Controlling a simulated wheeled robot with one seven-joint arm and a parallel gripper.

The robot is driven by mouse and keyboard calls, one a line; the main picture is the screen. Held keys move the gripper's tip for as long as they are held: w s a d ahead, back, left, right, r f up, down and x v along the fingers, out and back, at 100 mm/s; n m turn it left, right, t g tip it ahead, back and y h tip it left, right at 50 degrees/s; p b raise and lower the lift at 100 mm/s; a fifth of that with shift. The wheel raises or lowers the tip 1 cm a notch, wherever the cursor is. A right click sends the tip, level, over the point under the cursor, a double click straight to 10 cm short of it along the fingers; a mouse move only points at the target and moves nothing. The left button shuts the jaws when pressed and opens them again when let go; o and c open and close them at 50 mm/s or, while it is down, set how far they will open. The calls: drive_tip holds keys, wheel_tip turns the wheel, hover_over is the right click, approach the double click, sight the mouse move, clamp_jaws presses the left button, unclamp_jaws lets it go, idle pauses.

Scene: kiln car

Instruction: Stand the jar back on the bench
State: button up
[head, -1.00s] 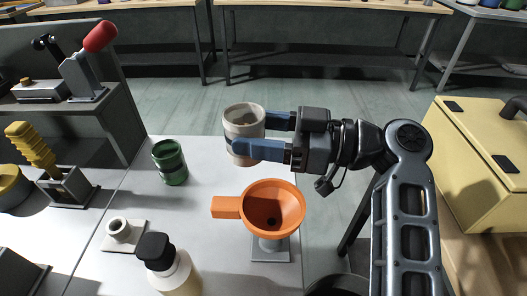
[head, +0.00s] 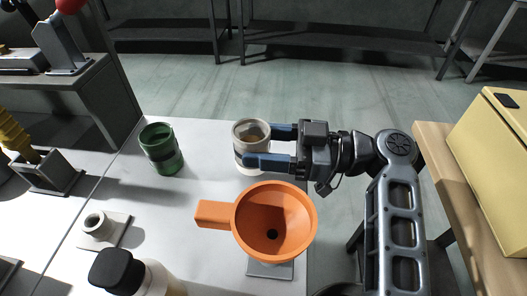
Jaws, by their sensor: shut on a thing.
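The jar (head: 246,133) is a pale, off-white cylinder with a greyish band and an open top showing something brown inside. It is upright between the blue fingers of my gripper (head: 268,146), which reaches in from the right and is shut on it. The jar is over the far right part of the white bench (head: 205,150), behind the orange funnel. I cannot tell whether its base touches the bench, as the lower front is partly hidden by a finger and the funnel.
An orange funnel (head: 250,222) on a stand is just in front of the jar. A green jar (head: 161,149) stands to the left, with clear bench between. A black-capped bottle (head: 150,280) and a small pale fitting (head: 98,226) are near the front. A yellow case (head: 495,135) is at right.

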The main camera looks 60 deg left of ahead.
drive_tip(key=shift+f, duration=1.1)
drive_tip(key=shift+f, duration=0.15)
drive_tip(key=o, duration=1.3)
drive_tip(key=shift+r, duration=0.25)
drive_tip(key=b+v, duration=0.2)
drive_tip(key=v, duration=1)
